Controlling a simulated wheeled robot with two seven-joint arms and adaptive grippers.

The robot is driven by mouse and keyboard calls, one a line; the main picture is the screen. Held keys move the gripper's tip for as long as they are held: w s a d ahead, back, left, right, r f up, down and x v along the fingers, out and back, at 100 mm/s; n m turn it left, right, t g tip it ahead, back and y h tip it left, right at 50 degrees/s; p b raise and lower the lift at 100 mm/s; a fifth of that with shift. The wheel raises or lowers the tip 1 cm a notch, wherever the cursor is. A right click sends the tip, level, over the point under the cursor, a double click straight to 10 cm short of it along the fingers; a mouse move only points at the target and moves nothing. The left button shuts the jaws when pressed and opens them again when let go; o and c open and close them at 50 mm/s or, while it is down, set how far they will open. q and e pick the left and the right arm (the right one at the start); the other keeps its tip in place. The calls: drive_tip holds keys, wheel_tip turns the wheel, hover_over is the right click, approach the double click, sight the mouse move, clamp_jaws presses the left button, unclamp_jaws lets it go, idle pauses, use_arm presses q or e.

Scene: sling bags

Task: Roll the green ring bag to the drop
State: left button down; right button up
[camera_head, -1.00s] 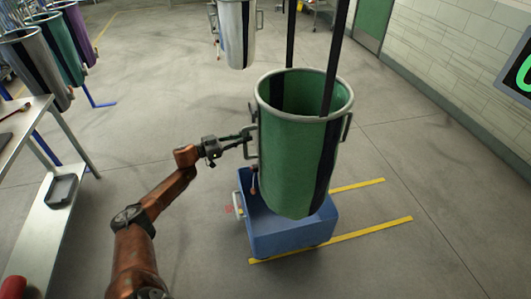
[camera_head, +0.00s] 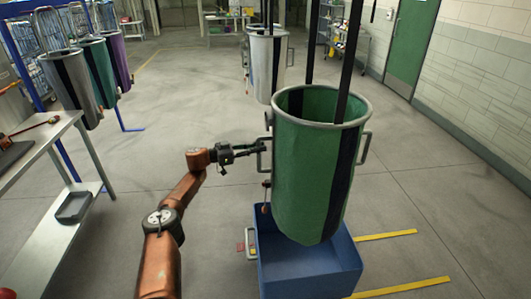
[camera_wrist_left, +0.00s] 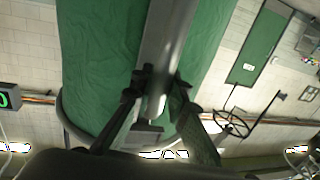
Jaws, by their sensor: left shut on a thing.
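The green ring bag (camera_head: 308,180) hangs upright from two black straps (camera_head: 345,65), with a dark stripe down its side and a grey metal ring around its open mouth. Its lower end is over a blue tub (camera_head: 305,270), and I cannot tell whether it touches the tub floor. My left gripper (camera_head: 260,147) is shut on the grey handle (camera_head: 262,158) at the left of the ring. In the left wrist view the fingers (camera_wrist_left: 155,105) close around a grey bar (camera_wrist_left: 165,45) in front of green cloth. My right gripper is not in view.
Another grey ring bag (camera_head: 264,70) hangs behind. Grey, green and purple bags (camera_head: 75,75) hang at the left, beyond a metal table (camera_head: 50,135) with a dark tray (camera_head: 74,207) on its lower shelf. Yellow floor lines (camera_head: 390,235) run right of the tub. The middle floor is clear.

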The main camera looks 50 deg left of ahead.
use_arm(q)
drive_tip(key=shift+a, duration=0.1)
drive_tip(key=c, duration=1.8)
unclamp_jaws()
drive_tip(key=shift+f, duration=0.1)
drive_tip(key=shift+c, duration=0.2)
drive_tip(key=v, duration=1.2)
